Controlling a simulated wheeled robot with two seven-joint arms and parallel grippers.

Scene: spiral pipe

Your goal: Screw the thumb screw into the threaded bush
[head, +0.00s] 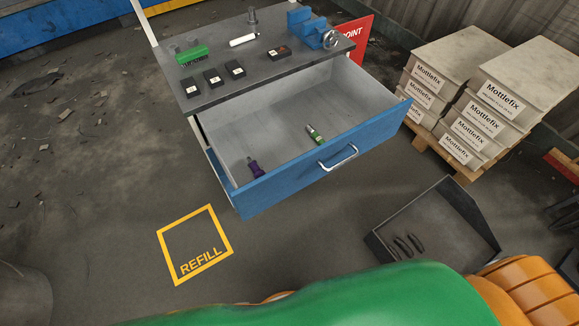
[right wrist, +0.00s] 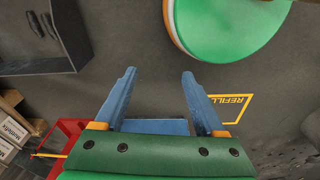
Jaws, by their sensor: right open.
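A small purple piece with a narrower end (head: 255,168) lies in the open drawer at its front left. A green and silver cylindrical piece (head: 315,134) lies in the drawer near its front middle. A grey upright piece on a wider foot (head: 252,16) stands at the back of the bench top. I cannot tell which of these is the thumb screw or the threaded bush. My right gripper (right wrist: 158,73) shows in the right wrist view, open and empty over the floor, with its two blue fingers apart. My left gripper is not in view.
The blue-fronted drawer (head: 290,180) stands pulled out below the grey bench top (head: 215,100). The bench top holds a green block (head: 192,54), several black boxes and a blue fixture (head: 308,28). A dark tray (head: 375,243) and stacked cartons (head: 505,95) stand at right. Floor around the REFILL square is clear.

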